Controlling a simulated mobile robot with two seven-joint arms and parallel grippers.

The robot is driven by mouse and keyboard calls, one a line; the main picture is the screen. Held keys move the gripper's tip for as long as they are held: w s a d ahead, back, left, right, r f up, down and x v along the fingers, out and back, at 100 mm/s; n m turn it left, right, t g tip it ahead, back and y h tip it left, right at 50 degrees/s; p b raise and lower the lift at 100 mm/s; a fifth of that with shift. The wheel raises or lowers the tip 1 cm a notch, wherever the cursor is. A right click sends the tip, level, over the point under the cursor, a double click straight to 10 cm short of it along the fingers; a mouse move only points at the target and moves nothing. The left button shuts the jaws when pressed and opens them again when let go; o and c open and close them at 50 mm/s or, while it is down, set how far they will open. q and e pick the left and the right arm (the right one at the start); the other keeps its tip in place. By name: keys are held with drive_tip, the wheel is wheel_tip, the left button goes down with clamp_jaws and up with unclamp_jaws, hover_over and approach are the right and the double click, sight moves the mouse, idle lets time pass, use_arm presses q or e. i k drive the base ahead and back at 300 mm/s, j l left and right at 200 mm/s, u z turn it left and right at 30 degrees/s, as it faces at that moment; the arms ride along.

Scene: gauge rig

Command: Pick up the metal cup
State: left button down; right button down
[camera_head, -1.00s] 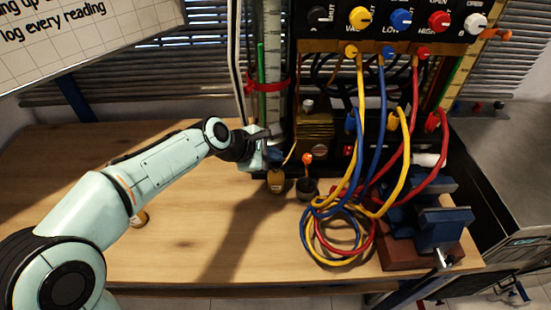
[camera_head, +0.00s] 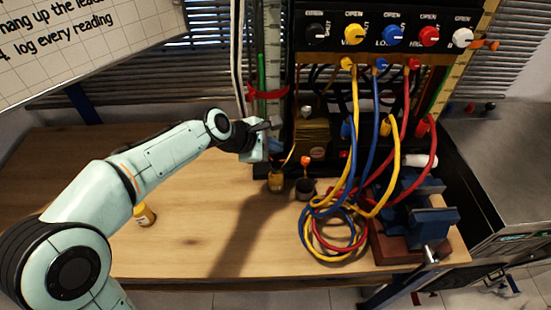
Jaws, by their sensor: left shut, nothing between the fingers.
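A small dark grey cup (camera_head: 305,190) stands on the wooden table near its back edge, just left of the coiled hoses. It looks like the metal cup, though its material is hard to tell at this size. My left gripper (camera_head: 275,147) is above and a little left of the cup, apart from it, shut and empty. Its fingertips are small and partly lost against the dark rig. A small brown-yellow jar (camera_head: 276,185) stands just left of the cup, below the gripper. My right gripper is not in view.
Yellow, blue and red hoses (camera_head: 335,235) lie coiled right of the cup and rise to the valve panel (camera_head: 395,32). A blue vise (camera_head: 425,220) stands at the right. The table's front middle (camera_head: 210,240) is clear.

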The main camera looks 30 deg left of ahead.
sight(304, 188)
drive_tip(key=k+l, duration=0.8)
